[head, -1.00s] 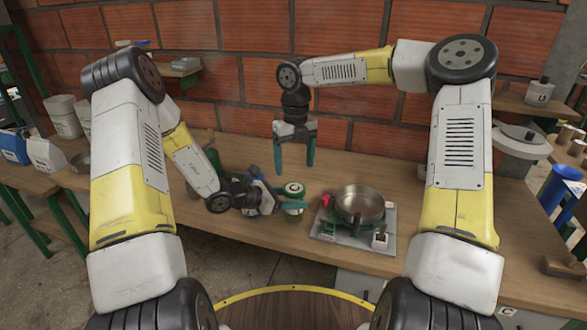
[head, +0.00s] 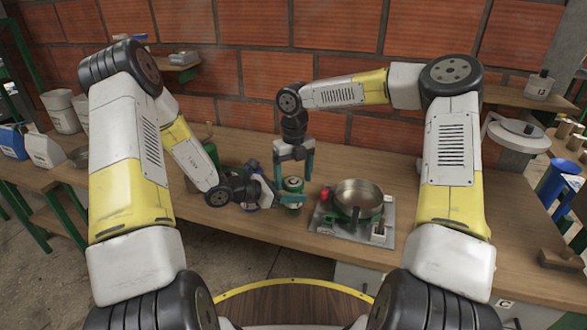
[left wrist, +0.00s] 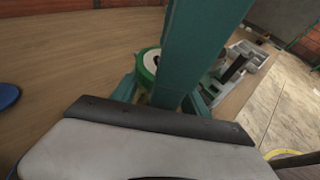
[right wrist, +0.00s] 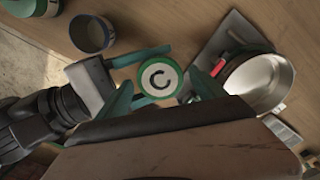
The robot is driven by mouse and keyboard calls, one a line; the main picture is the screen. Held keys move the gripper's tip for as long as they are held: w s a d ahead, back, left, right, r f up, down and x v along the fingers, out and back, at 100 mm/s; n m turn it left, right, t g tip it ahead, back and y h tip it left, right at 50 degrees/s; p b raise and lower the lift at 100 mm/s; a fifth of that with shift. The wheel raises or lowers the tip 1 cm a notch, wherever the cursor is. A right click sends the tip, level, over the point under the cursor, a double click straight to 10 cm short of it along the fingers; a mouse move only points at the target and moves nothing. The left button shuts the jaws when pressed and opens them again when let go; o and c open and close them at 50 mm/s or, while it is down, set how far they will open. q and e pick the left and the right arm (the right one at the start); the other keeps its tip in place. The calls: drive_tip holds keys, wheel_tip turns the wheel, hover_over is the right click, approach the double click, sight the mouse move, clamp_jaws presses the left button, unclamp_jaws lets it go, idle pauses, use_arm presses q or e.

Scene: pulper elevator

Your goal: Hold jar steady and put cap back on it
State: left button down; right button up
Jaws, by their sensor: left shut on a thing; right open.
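The jar (head: 292,199) stands upright on the bench, mostly hidden by my grippers. Its round top, the cap (right wrist: 159,77), has a green rim and a white face marked C. It lies on the jar; I cannot tell whether it is seated. The cap also shows in the left wrist view (left wrist: 151,62). My left gripper (head: 288,197) is shut on the jar from the left, its teal fingers along the jar's sides. My right gripper (head: 293,172) is open, pointing down, directly over the jar. In the right wrist view its fingertips (right wrist: 161,88) stand either side of the cap, apparently not gripping.
A steel pan (head: 358,196) sits on a grey plate fixture (head: 330,229) with a red knob, just right of the jar. A blue-sided cup (right wrist: 91,34) stands close to my left gripper. White containers (head: 45,150) stand at the far left. The bench behind is clear.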

drive_tip(key=shift+f, duration=0.15)
drive_tip(key=c, duration=1.4)
drive_tip(key=m, duration=0.3)
drive_tip(key=shift+c, duration=0.4)
drive_tip(key=o, duration=1.6)
drive_tip(key=shift+c, duration=0.2)
